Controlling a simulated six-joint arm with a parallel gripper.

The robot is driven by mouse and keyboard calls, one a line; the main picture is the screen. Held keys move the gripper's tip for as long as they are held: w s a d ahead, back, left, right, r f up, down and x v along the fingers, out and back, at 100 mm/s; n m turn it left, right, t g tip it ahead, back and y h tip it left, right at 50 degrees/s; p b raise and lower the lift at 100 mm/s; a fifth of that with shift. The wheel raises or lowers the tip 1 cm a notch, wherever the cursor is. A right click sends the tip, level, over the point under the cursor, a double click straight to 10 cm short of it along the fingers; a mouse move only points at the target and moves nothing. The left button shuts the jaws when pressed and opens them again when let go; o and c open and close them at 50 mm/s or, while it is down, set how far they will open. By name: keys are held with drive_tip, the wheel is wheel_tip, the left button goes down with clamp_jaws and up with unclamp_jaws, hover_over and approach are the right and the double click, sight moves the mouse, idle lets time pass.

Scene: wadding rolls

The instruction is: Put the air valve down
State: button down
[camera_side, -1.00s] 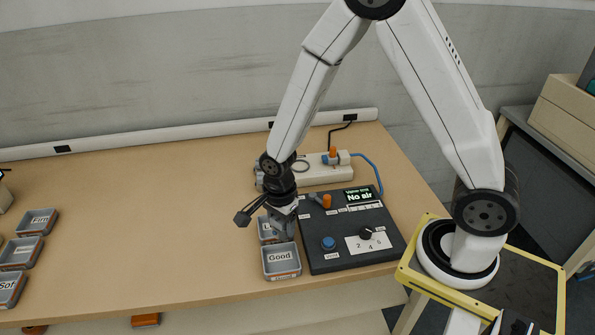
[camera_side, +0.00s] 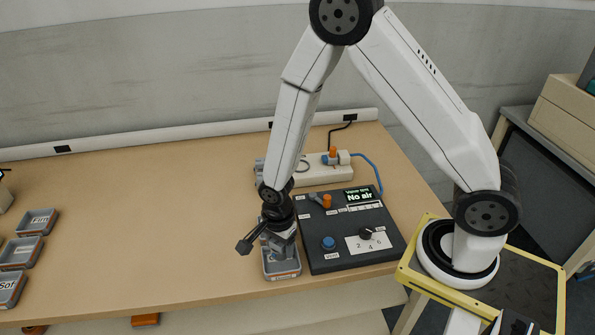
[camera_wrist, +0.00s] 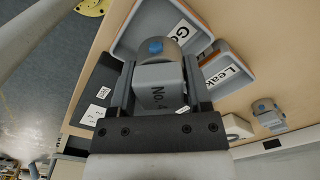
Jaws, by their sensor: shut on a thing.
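My gripper (camera_side: 281,243) is shut on a grey part that I take to be the air valve (camera_wrist: 160,75). The part has a rounded end, a blue spot and a "No." label whose digit is partly covered. The fingers grip it from both sides in the wrist view (camera_wrist: 157,72). The held part is at the grey tray (camera_side: 282,273) marked "Good", whose label is hidden in the side view. The tray also shows beyond the part in the wrist view (camera_wrist: 135,38). I cannot tell whether the part touches its floor.
A "Leak" tray (camera_wrist: 240,82) adjoins the Good tray. A black control panel (camera_side: 325,257) reading "No air" stands just right. Behind are a white fixture (camera_side: 325,176) and blue hose (camera_side: 374,166). Labelled trays (camera_side: 37,222) sit far left. The middle-left table is clear.

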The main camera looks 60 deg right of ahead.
sight(280, 254)
drive_tip(key=shift+f, duration=0.2)
drive_tip(key=shift+f, duration=1.75)
drive_tip(key=shift+f, duration=0.1)
unclamp_jaws()
drive_tip(key=shift+r, duration=6.15)
